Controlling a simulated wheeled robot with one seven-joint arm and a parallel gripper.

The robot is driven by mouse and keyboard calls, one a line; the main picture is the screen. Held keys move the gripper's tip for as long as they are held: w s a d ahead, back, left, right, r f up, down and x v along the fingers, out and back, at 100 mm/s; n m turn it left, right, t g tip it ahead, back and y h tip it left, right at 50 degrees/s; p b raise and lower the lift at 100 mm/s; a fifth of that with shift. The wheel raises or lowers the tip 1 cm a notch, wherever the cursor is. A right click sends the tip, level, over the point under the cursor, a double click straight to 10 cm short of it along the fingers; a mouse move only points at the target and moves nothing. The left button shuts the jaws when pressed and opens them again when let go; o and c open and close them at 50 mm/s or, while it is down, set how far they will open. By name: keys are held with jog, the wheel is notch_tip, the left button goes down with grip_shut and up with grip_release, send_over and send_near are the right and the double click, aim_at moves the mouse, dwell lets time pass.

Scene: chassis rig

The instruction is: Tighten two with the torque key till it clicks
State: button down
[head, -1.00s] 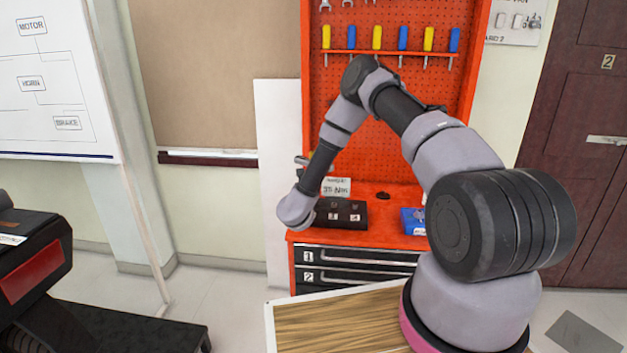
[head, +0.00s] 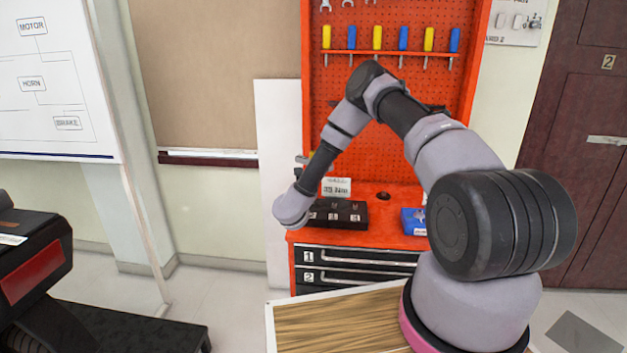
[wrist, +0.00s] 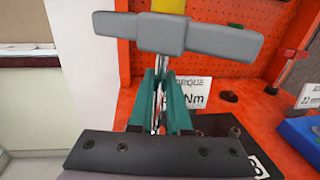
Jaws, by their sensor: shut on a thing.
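My gripper (wrist: 160,82) shows in the wrist view with its green fingers closed around a thin silver shaft. A grey T-shaped handle (wrist: 215,40) crosses above the fingers, and I take this to be the torque key. In the head view my wrist hides most of the gripper; only a small grey and yellow part shows above it. A black holder block (head: 350,216) with several openings sits on the red bench (head: 385,190), beside a torque sign (head: 337,187) marked in Nm. I cannot make out a fastener marked two.
A blue box (head: 413,221) sits right of the block. Drawers numbered 1 and 2 (head: 340,277) are below. A red pegboard (head: 425,90) with screwdrivers stands behind. A black machine with a red panel (head: 30,272) is at the far left. Open floor (head: 220,300) lies between.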

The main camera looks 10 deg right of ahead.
jog(key=shift+r, duration=0.2)
jog(key=shift+r, duration=2.2)
